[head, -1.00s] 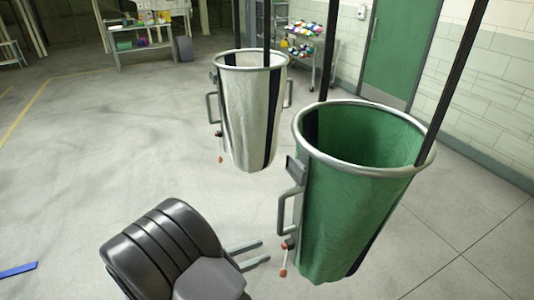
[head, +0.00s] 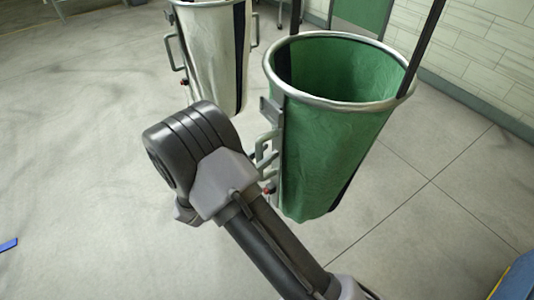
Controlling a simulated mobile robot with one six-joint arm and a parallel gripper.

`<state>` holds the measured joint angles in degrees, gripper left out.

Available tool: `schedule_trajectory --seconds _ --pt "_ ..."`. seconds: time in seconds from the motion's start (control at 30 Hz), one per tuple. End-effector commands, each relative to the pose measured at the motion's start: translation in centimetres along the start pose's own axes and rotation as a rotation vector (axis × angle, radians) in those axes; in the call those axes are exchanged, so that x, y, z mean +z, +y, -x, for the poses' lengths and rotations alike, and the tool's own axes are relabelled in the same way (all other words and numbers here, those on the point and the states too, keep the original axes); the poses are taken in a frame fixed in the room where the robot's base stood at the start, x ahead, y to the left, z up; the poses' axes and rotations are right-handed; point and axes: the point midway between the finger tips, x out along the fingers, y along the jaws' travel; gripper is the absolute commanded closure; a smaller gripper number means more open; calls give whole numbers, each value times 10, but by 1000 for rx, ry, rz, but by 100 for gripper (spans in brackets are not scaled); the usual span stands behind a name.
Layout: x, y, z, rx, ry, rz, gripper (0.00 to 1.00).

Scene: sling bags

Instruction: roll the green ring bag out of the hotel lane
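The green ring bag (head: 330,135) hangs from dark straps on the right, its metal ring open at the top. A grey bracket with a side handle (head: 267,140) is on its left side, with a small red-tipped part below. My gripper (head: 262,158) is at this handle, mostly hidden behind my dark wrist. I cannot tell whether its fingers are around the handle or beside it, or whether they are shut. A white ring bag (head: 215,60) with a dark stripe hangs behind, to the left, with its own side handles.
Grey floor (head: 80,150) is open to the left. A tiled wall (head: 480,50) and a green door (head: 358,15) stand behind at the right. A blue object with a yellow edge (head: 518,280) is at the lower right corner. A blue strip (head: 8,244) lies at the left edge.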

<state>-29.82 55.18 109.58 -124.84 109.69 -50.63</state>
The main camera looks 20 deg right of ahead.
Motion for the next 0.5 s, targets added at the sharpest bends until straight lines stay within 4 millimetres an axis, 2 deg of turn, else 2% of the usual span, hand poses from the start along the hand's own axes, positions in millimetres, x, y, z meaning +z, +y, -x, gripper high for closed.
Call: schedule_trajectory --seconds 0.13,0.37,0.5 --pt "0 0 -8 0 0 -1 71" --pt "0 0 -9 0 0 0 71" --pt "0 0 -9 0 0 0 95"
